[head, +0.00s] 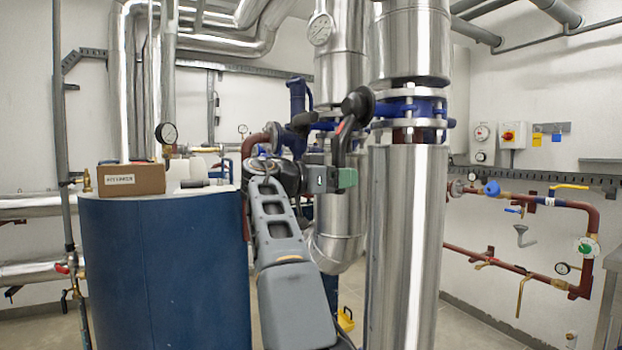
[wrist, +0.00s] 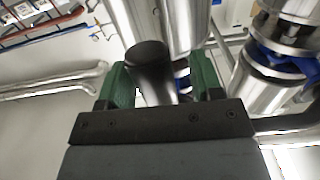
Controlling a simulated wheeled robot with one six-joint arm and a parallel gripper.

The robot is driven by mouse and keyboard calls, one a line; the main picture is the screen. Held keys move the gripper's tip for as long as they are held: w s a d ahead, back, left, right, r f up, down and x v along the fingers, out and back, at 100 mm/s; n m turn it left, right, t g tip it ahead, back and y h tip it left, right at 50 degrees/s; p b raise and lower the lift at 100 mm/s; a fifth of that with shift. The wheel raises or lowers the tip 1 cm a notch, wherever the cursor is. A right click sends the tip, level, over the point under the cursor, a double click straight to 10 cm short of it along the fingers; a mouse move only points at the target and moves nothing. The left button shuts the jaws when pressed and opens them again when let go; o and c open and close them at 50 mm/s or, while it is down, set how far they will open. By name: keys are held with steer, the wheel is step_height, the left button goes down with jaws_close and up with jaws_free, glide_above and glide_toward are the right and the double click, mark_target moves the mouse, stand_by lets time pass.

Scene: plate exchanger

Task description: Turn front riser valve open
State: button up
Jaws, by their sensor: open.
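The front riser valve (head: 410,110) is a blue body between steel flanges on the insulated front riser. Its black lever handle (head: 357,104) sticks out to the left and bends down toward my gripper. My gripper (head: 346,178), with green fingers, is just below and beside the handle. In the wrist view the black handle (wrist: 150,62) shows between the two open fingers of my gripper (wrist: 163,78), closer to the left finger, with a gap on the right. Whether it touches the left finger I cannot tell. A blue flanged part (wrist: 285,65) shows at the right there.
The shiny riser pipe (head: 405,250) stands right of my gripper, with another riser (head: 340,215) behind. A blue tank (head: 165,270) bearing a cardboard box (head: 131,179) stands at the left. Red pipework (head: 520,265) runs along the right wall. Floor shows between riser and right wall.

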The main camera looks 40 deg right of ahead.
steer(key=v, duration=1.2)
steer(key=shift+a+p, duration=0.2)
steer(key=shift+p, duration=0.15)
steer(key=shift+w, duration=0.15)
